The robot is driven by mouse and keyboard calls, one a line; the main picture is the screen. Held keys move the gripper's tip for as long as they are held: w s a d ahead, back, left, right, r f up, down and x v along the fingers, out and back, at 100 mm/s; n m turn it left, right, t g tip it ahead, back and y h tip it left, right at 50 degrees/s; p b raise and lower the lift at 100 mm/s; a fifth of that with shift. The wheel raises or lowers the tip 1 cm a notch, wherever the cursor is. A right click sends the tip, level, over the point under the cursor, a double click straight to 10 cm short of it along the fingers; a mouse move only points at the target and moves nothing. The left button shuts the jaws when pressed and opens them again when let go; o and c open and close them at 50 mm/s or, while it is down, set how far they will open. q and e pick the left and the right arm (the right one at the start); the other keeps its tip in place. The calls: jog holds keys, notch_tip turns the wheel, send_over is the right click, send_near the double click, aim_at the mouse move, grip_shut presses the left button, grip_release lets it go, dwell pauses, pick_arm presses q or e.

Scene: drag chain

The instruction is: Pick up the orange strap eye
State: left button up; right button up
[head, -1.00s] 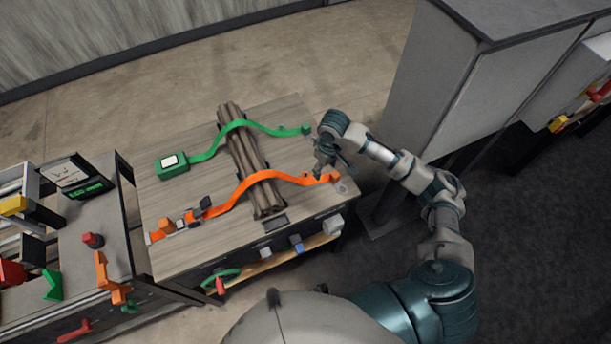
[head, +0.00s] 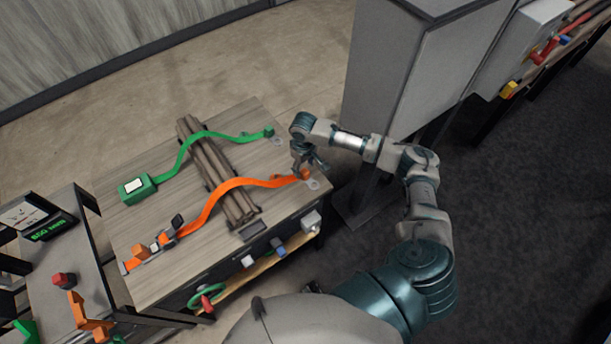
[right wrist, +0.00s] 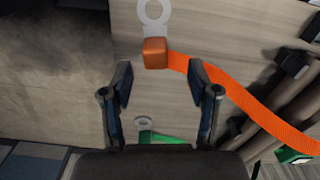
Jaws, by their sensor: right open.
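The orange strap eye (head: 304,174) is a small orange block at the right end of the orange strap (head: 230,187), near the table's right edge. In the right wrist view the orange block (right wrist: 155,53) lies ahead of the fingertips, with a pale ring plate (right wrist: 154,14) beyond it. My right gripper (head: 308,161) is just beside the eye; in the wrist view its two fingers (right wrist: 160,75) are spread and empty, apart from the block. My left gripper is not in view.
A bundle of brown logs (head: 212,165) lies on the wooden table (head: 150,220) under the orange strap and a green strap (head: 190,145). A grey cabinet (head: 400,75) stands close to the table's right side. A side bench (head: 45,270) is at left.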

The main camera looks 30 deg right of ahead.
aim_at(305, 171)
jog(key=f, duration=0.4)
jog(key=shift+w+d, duration=0.2)
jog(key=shift+d, duration=0.1)
jog(key=shift+f, duration=0.55)
jog(key=c, duration=1.1)
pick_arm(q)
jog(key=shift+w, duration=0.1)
pick_arm(e)
grip_shut()
